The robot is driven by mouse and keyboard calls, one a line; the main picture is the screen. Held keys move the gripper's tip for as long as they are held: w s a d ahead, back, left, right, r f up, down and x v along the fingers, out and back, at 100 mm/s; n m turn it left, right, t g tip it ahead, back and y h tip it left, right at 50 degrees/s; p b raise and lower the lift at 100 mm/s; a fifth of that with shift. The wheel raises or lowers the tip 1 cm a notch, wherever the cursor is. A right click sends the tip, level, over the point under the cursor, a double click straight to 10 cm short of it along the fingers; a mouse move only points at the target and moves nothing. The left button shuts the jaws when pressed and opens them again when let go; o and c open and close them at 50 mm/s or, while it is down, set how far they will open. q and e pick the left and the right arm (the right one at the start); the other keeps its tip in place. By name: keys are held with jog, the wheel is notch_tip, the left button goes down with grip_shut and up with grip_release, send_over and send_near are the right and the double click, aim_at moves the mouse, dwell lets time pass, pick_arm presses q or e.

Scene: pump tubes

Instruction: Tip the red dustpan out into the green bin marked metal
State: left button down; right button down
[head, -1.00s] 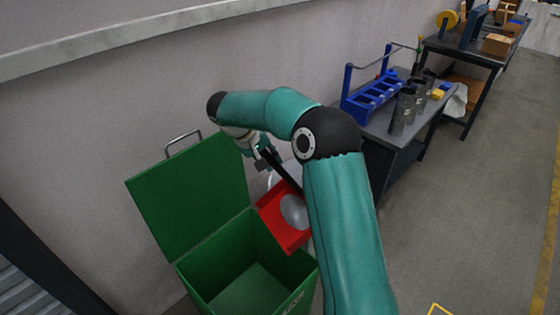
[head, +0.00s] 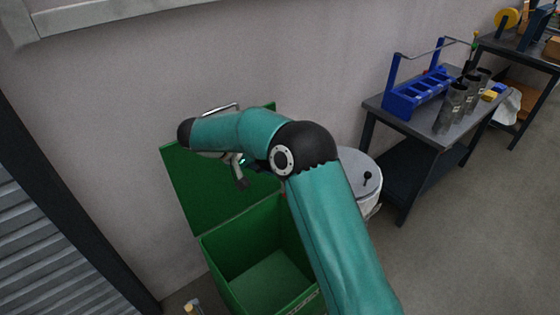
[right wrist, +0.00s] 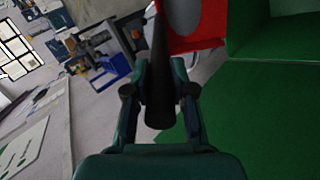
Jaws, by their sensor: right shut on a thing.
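The green bin (head: 215,262) stands by the wall with its lid (head: 190,185) raised and its inside open to view. Lettering on its front edge is cut off and unreadable. My right gripper (right wrist: 160,82) is shut on the black handle of the red dustpan (right wrist: 207,38). A grey rounded thing (right wrist: 183,14) shows in the pan. In the head view my right arm hides nearly all of the dustpan, and its position over the bin is unclear there. Green bin surfaces fill the right of the wrist view. My left gripper is out of view.
Grey shutters (head: 50,240) are at left. Floor is clear at right.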

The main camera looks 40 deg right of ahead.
jog(key=w+a+f+g+h+b, duration=0.1)
jog(key=w+a+f+h, duration=0.2)
jog(key=a, duration=0.5)
jog(key=shift+w+a+f, duration=0.25)
jog(key=shift+a+f, duration=0.1)
jog(key=shift+f, duration=0.45)
jog(key=shift+r, duration=0.1)
dwell(1.4)
notch_tip(320, 180, up, 8)
jog(key=p, duration=0.4)
dwell(0.7)
